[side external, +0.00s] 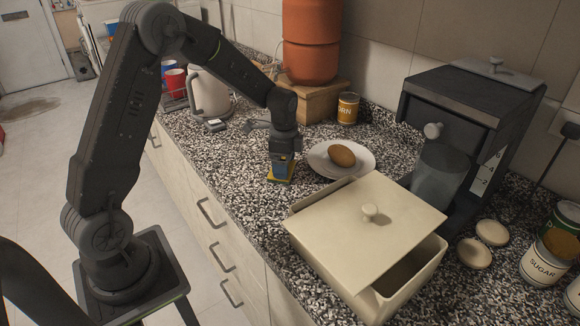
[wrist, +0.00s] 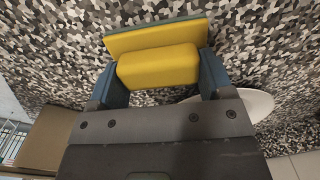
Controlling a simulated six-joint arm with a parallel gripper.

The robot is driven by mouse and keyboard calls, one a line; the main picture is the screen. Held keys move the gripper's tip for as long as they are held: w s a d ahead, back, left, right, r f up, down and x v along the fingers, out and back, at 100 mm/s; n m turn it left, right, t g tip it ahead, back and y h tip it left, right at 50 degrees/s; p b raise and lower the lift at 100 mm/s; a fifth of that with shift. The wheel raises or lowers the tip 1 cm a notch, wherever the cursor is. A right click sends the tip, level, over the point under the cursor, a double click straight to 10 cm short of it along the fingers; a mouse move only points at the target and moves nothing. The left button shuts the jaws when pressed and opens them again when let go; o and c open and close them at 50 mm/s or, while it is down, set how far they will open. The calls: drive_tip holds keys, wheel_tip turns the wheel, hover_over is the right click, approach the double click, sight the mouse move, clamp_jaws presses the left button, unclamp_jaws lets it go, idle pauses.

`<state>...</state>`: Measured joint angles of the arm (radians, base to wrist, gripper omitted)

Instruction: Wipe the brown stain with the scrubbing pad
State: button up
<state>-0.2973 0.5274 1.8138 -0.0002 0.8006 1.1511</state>
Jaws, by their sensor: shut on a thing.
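My gripper (side external: 283,160) points down over the speckled counter, left of the white plate. It is shut on the scrubbing pad (side external: 280,178), which is low at the counter surface; I cannot tell for sure whether it touches. In the wrist view the pad (wrist: 157,67) is a yellow block with a dark green-grey layer on its far side, held between two blue fingers. I cannot make out a brown stain on the counter in either view; the pad and gripper hide the patch under them.
The plate (side external: 318,160) with a brown potato-like item (side external: 342,155) is close right of my gripper. A cream bin with a tilted lid (side external: 400,215) stands in front right. A corn tin (side external: 347,108) and kettle (side external: 208,95) stand behind. Bare counter (side external: 235,175) lies to the left.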

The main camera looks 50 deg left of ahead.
sight(297, 185)
drive_tip(key=shift+a, duration=2.05)
drive_tip(key=shift+d, duration=5)
wheel_tip(297, 185, up, 8)
drive_tip(key=shift+a, duration=0.1)
